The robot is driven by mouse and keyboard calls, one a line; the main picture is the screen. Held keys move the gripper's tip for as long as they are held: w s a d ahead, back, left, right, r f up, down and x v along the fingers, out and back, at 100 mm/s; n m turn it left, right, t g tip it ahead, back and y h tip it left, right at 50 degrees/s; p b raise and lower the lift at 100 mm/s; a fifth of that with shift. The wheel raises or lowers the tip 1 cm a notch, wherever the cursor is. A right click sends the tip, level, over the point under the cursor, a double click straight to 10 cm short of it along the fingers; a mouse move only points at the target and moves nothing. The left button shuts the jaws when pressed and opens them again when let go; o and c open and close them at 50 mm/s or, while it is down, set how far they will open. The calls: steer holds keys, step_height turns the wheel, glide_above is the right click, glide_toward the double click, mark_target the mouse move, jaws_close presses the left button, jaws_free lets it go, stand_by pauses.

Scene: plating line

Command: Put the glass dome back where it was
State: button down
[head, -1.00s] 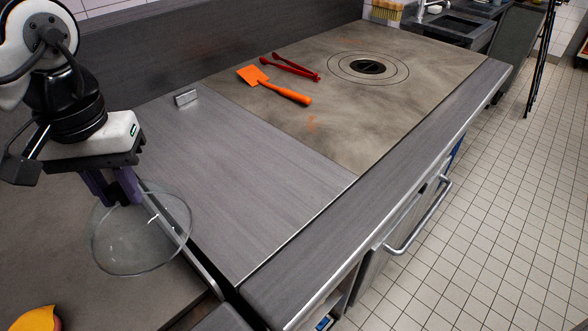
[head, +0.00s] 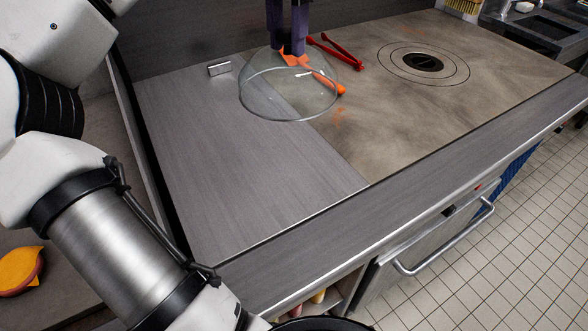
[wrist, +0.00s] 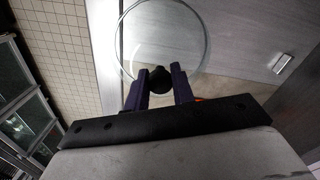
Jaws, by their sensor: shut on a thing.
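The clear glass dome (head: 275,98) is in the upper middle of the head view, over the border between the grey metal counter and the brownish cooking plate. My gripper (head: 287,48) is above it, its purple fingers pointing down. In the wrist view, the fingers of my gripper (wrist: 160,86) close on the dome's dark knob (wrist: 160,75), and the glass dome (wrist: 143,40) shows as a round rim beyond them. The dome looks roughly level. I cannot tell how far its rim is above the surface.
An orange spatula (head: 328,83) shows partly through the glass. Red tongs (head: 338,50) lie just behind it. A small metal block (head: 219,68) stands left of the dome. A round burner (head: 424,63) is at right. The front grey counter (head: 235,165) is clear. A yellow object (head: 22,268) lies lower left.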

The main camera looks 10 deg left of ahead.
step_height(320, 180, down, 19)
steer(key=shift+w+a+f, duration=0.1)
steer(key=shift+w+f, duration=0.05)
steer(key=shift+f, duration=0.05)
stand_by(0.3)
steer(key=c, duration=1.2)
jaws_free()
steer(key=shift+f, duration=0.1)
step_height(320, 180, up, 12)
steer(key=shift+r+b, duration=0.15)
steer(key=shift+b, duration=0.25)
